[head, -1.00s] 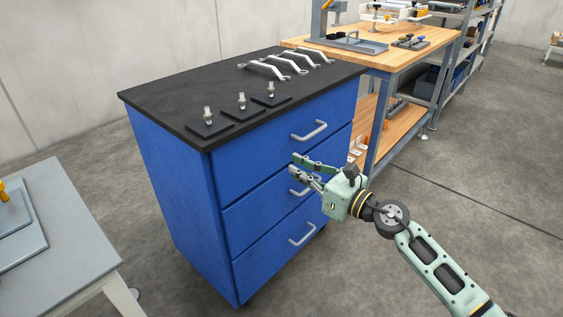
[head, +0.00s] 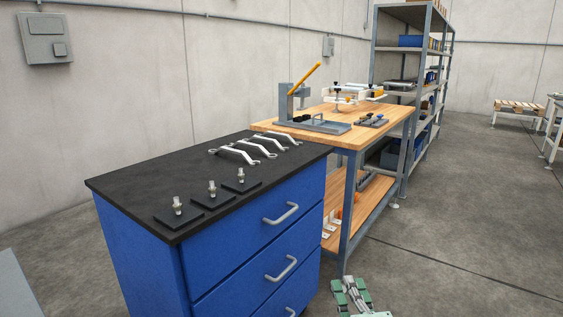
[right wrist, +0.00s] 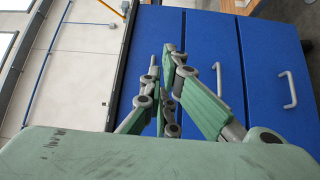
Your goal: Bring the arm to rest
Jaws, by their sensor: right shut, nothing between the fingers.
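My right gripper (head: 350,285) shows at the bottom edge of the head view, in front of the blue cabinet's right side and low beside the workbench. Only its fingers and a bit of its body are in the picture; the rest of the arm is out of view. In the right wrist view the gripper (right wrist: 163,55) has its green and grey fingers together, with nothing between them. Behind them is the blue drawer cabinet (right wrist: 205,32). The gripper appears clear of its front. My left gripper is in no view.
The blue cabinet (head: 150,262) has a black top with several wrenches (head: 240,152) and three small posts on plates (head: 212,190). A wooden workbench (head: 385,125) with a press (head: 290,103) stands behind it, then a shelf rack (head: 402,45). The floor (head: 470,235) at right is open.

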